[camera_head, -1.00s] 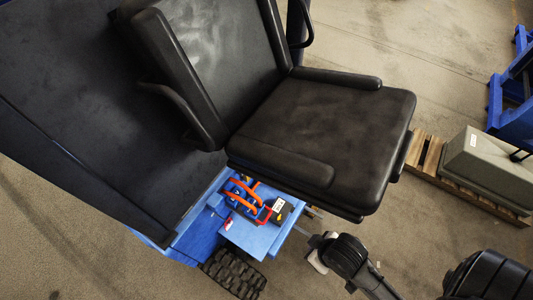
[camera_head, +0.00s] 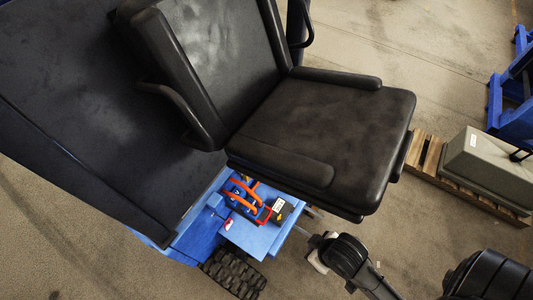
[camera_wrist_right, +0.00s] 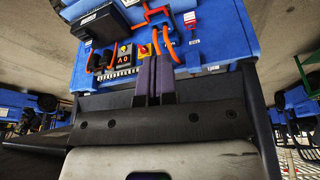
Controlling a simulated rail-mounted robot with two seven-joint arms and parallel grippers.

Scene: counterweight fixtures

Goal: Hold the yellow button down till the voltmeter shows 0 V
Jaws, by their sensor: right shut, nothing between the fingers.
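A blue control panel (camera_wrist_right: 210,38) fills the upper part of the right wrist view. A small dark unit (camera_wrist_right: 124,61) on it bears orange marks that look like a V and a 0; I cannot read them surely. A small yellow spot (camera_wrist_right: 123,48), possibly the yellow button, is at that unit. My right gripper (camera_wrist_right: 154,60) is shut and empty, its dark fingers pointing at the panel just right of the unit. Contact cannot be told. In the head view the blue housing (camera_head: 255,236) is below the seat. My left gripper is not in view.
Orange cables (camera_wrist_right: 167,43) and a red handle (camera_wrist_right: 153,12) are close to the fingers. A black box (camera_wrist_right: 102,20) is at the upper left. The black seat (camera_head: 325,135) overhangs the housing. A pallet (camera_head: 433,155) with a grey block (camera_head: 490,168) lies right.

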